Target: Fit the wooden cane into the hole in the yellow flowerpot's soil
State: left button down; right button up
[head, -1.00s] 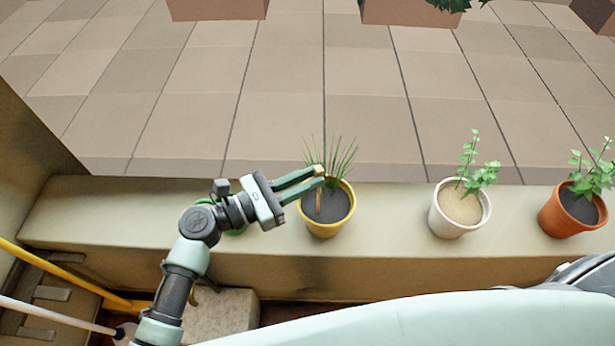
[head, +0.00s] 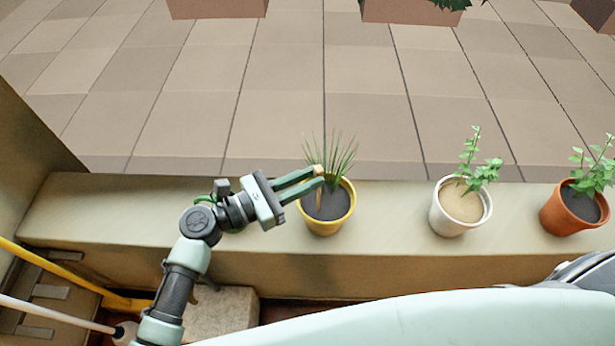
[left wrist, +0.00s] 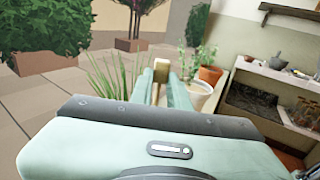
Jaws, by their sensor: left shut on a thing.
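The wooden cane (head: 319,194) stands roughly upright over the dark soil of the yellow flowerpot (head: 330,229). My left gripper (head: 319,176) is shut on the cane near its top. The cane's top also shows between the fingers in the left wrist view (left wrist: 161,67). The cane's lower end is at the soil in the head view; I cannot tell whether it is inside the hole, and the hole itself is not visible. Grassy leaves (head: 340,157) grow at the back of the yellow pot. My right gripper is not in view.
A white pot (head: 449,222) and an orange pot (head: 557,218), both with leafy plants, stand to the right on the same ledge (head: 390,249). A green object (head: 205,199) is partly hidden behind my left arm. The ledge between the yellow and white pots is clear.

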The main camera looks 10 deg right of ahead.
pick_arm(q)
jog(key=shift+f, duration=0.45)
dwell(0.4)
jog(key=c, duration=1.3)
grip_release()
jog(key=b+v, duration=0.1)
jog(key=v, duration=0.6)
jog(key=shift+s+a+b, duration=0.1)
jog(key=shift+a+b, duration=0.2)
jog(key=shift+a, duration=0.1)
